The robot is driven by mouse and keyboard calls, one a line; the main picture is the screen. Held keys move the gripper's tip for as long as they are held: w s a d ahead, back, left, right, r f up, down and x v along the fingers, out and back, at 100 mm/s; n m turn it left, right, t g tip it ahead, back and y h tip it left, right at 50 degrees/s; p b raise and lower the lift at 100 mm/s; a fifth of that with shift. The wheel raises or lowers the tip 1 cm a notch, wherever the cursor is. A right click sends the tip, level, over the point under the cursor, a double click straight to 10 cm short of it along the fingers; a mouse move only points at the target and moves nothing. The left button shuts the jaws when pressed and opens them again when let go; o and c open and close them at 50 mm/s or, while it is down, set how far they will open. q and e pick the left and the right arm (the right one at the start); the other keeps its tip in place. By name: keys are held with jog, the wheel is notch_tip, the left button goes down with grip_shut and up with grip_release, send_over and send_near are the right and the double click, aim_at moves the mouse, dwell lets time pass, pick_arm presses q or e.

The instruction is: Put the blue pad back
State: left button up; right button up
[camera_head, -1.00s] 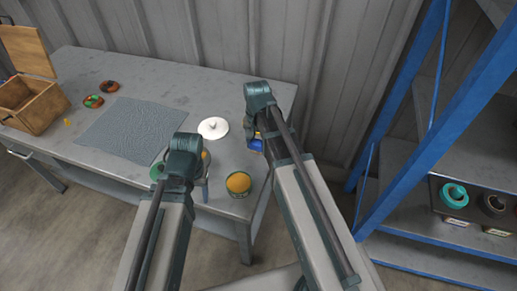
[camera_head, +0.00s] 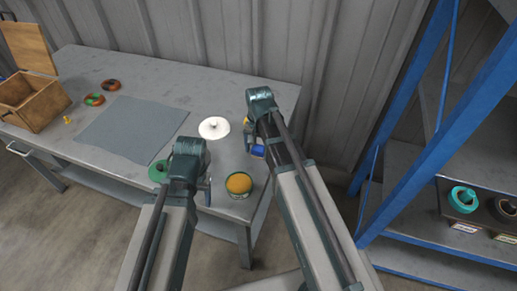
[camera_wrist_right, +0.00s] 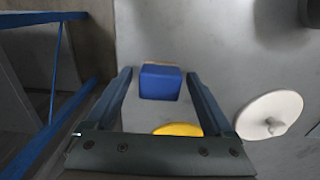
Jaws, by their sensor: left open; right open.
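The blue pad (camera_wrist_right: 160,82) is a small block that lies on the table between the open fingers of my right gripper (camera_wrist_right: 162,88) in the right wrist view. A pale tan edge shows behind it. In the head view the blue pad (camera_head: 258,151) shows partly beside my right gripper (camera_head: 254,140), near the table's right end. My right gripper points down over it, and whether a finger touches it I cannot tell. My left gripper (camera_head: 207,190) is open near the front edge of the table, its fingers mostly hidden by its own wrist.
A yellow piece (camera_wrist_right: 178,129) lies close to the blue pad. A white disc with a knob (camera_head: 214,127) and a yellow-topped round container (camera_head: 239,185) stand nearby. A grey mat (camera_head: 130,128), wooden box (camera_head: 35,108) and green disc (camera_head: 157,171) are left. A blue-framed shelf (camera_head: 418,135) stands right.

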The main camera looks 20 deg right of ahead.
aim_at(259, 147)
pick_arm(q)
jog(key=shift+r, duration=0.1)
pick_arm(e)
jog(key=shift+r, duration=0.1)
notch_tip(259, 147, up, 12)
jog(key=p, duration=1.2)
pick_arm(q)
notch_tip(259, 147, up, 12)
pick_arm(e)
jog(key=s+a+n+h, duration=0.1)
jog(key=s+a+n, duration=0.9)
jog(key=s, duration=0.4)
jog(key=shift+s+a+n, duration=0.15)
jog(key=shift+a+n, duration=0.05)
jog(key=shift+n, duration=0.1)
